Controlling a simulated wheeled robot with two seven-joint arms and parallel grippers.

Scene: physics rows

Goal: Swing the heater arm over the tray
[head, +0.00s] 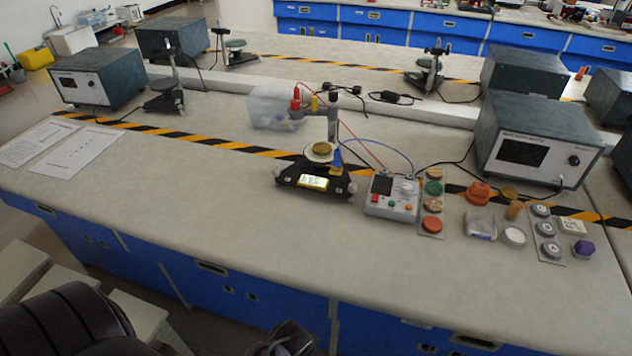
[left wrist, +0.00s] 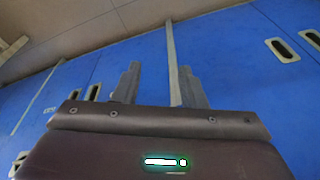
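The heater arm (head: 313,103) is a short bar with red and yellow fittings, near the top of a dark post (head: 333,125). It points left from the post in the head view; I cannot tell whether its end is over the tray. The round pale tray (head: 310,154) sits low in front of the post, bearing a brass-coloured disc (head: 322,148). Below is a black base (head: 300,185) with a lit display. My left gripper (left wrist: 158,84) is open and empty in the left wrist view, facing blue cabinet fronts. My right gripper is not visible.
A control box (head: 391,198) joined by red and blue wires stands right of the base. Further right are coloured discs and small pieces, and a large grey instrument box (head: 533,140). A clear bin (head: 272,107) stands behind. The bench's front left (head: 180,210) is clear.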

